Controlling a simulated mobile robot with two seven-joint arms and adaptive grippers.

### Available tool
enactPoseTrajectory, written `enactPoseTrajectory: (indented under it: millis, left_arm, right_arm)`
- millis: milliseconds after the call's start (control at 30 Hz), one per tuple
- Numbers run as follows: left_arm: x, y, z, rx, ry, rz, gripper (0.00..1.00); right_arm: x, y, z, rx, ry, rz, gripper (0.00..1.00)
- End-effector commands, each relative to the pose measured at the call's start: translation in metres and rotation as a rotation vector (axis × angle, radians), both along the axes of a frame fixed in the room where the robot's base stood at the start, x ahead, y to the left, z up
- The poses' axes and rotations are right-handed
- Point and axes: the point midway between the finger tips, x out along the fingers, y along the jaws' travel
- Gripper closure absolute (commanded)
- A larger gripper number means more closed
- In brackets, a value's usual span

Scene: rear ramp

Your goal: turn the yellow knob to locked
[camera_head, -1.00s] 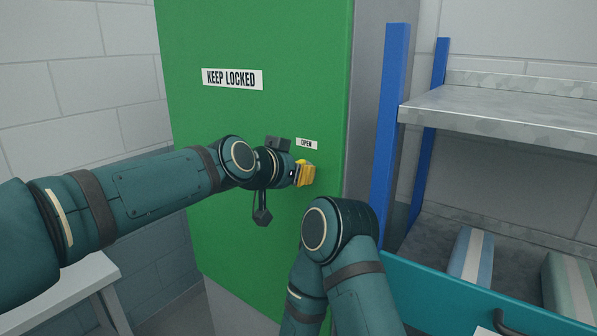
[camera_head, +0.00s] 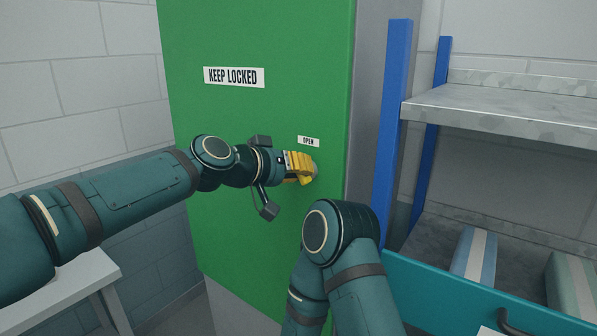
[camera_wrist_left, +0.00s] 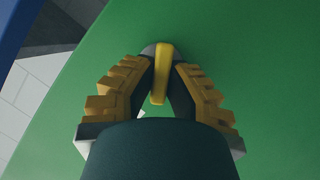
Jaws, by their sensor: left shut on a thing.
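The yellow knob (camera_wrist_left: 162,72) is on the green cabinet door (camera_head: 262,45), below a small "OPEN" label (camera_head: 308,142). In the left wrist view it is a narrow yellow bar on a grey round base. My left gripper (camera_head: 304,168) is at the door, with its yellow fingers on either side of the knob and shut on it. The fingers cover most of the knob in the head view. My right arm (camera_head: 342,250) stands in front of the door's lower right; its gripper does not show.
A "KEEP LOCKED" sign (camera_head: 234,77) is on the door's upper part. To the right stands a shelf with a blue post (camera_head: 393,130), a grey board (camera_head: 510,115) and a teal drawer front (camera_head: 450,300). A pale table (camera_head: 75,285) is at the lower left.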

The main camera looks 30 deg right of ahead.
Motion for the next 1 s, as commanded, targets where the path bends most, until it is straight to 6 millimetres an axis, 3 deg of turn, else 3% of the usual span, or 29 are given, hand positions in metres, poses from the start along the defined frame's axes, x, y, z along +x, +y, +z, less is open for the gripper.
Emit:
enactPoseTrajectory:
  millis: [600, 1000]
  left_arm:
    - [0.002, 0.000, -0.008, -0.222, 0.540, -0.003, 1.00]
    - [0.002, 0.000, -0.009, -0.332, 0.807, -0.004, 1.00]
  right_arm:
    - [-0.008, 0.001, -0.025, 0.004, 0.018, 0.013, 1.00]
    - [-0.014, 0.003, -0.043, 0.007, 0.031, 0.024, 1.00]
